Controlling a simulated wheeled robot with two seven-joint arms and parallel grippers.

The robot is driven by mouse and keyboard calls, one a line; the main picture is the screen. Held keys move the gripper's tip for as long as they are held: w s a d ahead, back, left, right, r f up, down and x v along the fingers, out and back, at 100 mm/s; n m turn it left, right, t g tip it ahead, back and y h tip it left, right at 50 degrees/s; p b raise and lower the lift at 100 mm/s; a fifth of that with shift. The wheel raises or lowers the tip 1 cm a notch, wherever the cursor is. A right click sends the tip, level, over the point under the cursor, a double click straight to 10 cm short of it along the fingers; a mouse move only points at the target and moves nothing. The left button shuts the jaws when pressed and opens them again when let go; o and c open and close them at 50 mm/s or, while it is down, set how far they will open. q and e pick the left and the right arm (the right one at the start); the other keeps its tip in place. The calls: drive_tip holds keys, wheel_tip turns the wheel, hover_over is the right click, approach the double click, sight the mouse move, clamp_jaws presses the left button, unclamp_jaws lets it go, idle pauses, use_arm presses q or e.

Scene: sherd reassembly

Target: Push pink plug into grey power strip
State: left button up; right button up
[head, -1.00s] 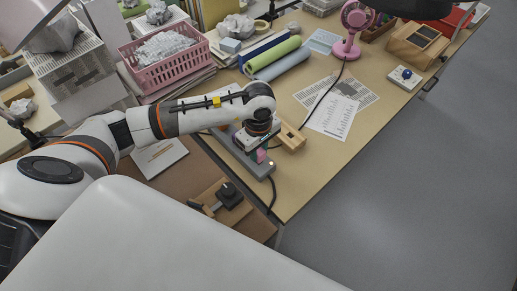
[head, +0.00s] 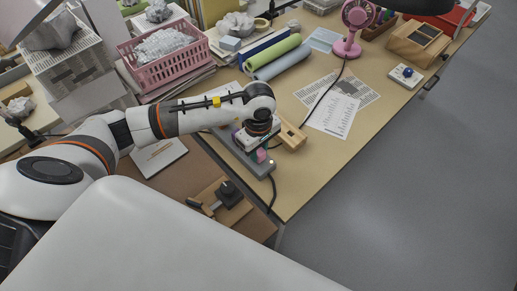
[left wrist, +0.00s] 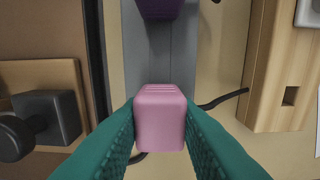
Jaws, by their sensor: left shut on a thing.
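A pink plug (left wrist: 160,120) sits between the teal fingers of my left gripper (left wrist: 160,128), which is shut on it. In the head view the pink plug (head: 261,156) shows below my left gripper (head: 257,148), over the grey power strip (head: 263,171). In the left wrist view the grey power strip (left wrist: 173,62) runs up behind the plug, and a purple plug (left wrist: 160,8) stands farther along it. The plug's underside is hidden, so I cannot tell whether it touches the strip or has entered a socket. My right gripper is not in view.
A wooden block (head: 292,136) stands close to the right of the strip. A black cable (head: 273,192) leaves the strip's near end. A wooden piece with a black knob (head: 229,193) lies at the lower left. Papers (head: 337,108) and a pink fan (head: 352,28) are farther back.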

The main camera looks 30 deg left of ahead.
use_arm(q)
drive_tip(key=shift+f+b, duration=0.35)
drive_tip(key=shift+f, duration=0.1)
drive_tip(key=o, duration=1.4)
drive_tip(key=shift+r, duration=0.2)
drive_tip(key=shift+r+p, duration=2.3)
drive_tip(key=shift+r, duration=1.6)
drive_tip(key=shift+d+f, duration=0.1)
